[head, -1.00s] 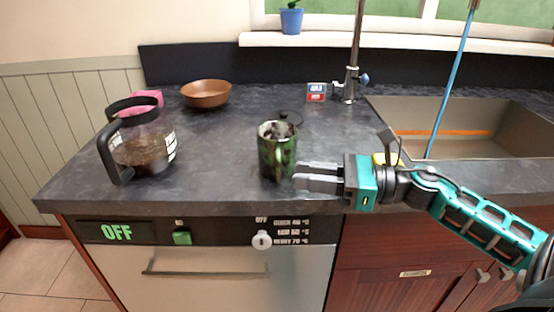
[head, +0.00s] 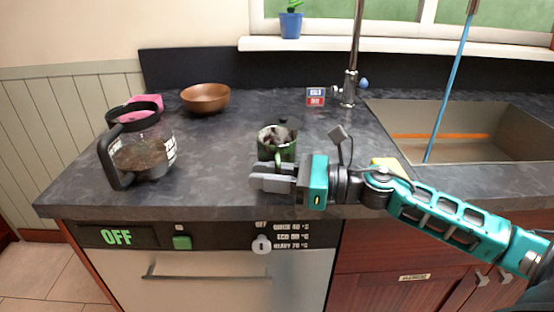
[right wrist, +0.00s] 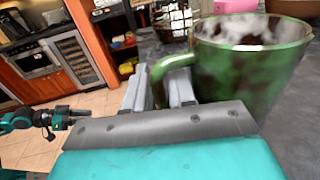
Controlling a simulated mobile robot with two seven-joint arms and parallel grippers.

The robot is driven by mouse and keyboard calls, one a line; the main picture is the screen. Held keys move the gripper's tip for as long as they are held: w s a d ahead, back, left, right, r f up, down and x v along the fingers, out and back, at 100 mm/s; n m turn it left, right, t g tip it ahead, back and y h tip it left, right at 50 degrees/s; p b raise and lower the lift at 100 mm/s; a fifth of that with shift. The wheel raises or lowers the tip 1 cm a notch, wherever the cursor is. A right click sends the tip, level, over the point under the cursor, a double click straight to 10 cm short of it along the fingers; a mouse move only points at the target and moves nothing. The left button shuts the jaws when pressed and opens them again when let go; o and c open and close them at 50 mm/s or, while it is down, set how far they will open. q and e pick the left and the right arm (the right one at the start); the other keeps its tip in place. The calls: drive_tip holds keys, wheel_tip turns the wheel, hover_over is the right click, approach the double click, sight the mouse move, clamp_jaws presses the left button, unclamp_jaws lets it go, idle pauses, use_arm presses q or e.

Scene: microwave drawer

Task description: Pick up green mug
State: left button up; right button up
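The green mug (head: 284,150), mottled with dark patches, stands upright on the dark counter near its front edge. In the right wrist view the mug (right wrist: 262,75) fills the right side, with its handle towards my fingers. My right gripper (head: 258,181) is in front of the mug, and its fingers hide the lower part in the head view. The right wrist view shows the fingers (right wrist: 159,90) close together on both sides of the handle, with almost no gap, so they look shut on it.
A glass coffee pot (head: 142,160) stands at the left, near a pink object (head: 146,101) and a brown bowl (head: 205,98). The sink (head: 480,128) with its tap (head: 353,75) is at the right.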

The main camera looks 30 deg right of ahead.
drive_tip(key=shift+c, duration=0.5)
clamp_jaws()
drive_tip(key=shift+r, duration=0.1)
